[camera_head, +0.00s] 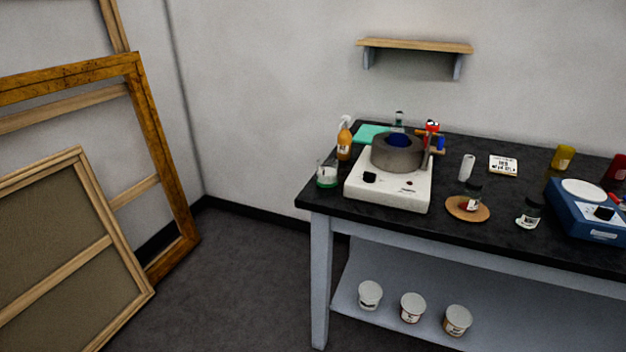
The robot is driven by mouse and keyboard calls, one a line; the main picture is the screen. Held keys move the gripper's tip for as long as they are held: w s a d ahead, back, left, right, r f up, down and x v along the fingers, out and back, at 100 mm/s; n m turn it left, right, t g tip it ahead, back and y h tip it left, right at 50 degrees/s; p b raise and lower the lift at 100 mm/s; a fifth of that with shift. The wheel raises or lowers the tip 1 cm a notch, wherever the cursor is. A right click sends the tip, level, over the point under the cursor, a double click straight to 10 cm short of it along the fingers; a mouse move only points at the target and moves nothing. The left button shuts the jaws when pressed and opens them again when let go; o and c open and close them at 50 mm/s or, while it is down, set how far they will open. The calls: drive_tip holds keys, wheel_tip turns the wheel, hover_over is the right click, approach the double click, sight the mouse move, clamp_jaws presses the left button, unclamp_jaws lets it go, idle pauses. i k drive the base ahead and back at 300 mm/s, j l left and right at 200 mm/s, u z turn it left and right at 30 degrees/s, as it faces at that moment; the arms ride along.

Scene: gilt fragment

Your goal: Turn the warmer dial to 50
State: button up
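The warmer (390,190) is a white box near the left end of the black-topped table. A grey round bowl-like heater (397,155) with a dark blue thing inside sits on top of it. A small black dial (369,177) is on the warmer's front left. Its scale and setting are too small to read. A small red spot (408,188) shows to the right of the dial. My gripper is not in this view.
The black table (330,205) also holds an amber bottle (344,140), a glass beaker (327,174), a round wooden disc (480,213) with a jar, and a blue device (590,215). Picture frames (150,150) lean at the left. The floor (240,270) between is clear.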

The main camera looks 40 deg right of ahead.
sight(369, 177)
drive_tip(key=l+u, duration=0.75)
drive_tip(key=k+l+u, duration=0.1)
drive_tip(key=l+u, duration=0.25)
drive_tip(key=l, duration=0.1)
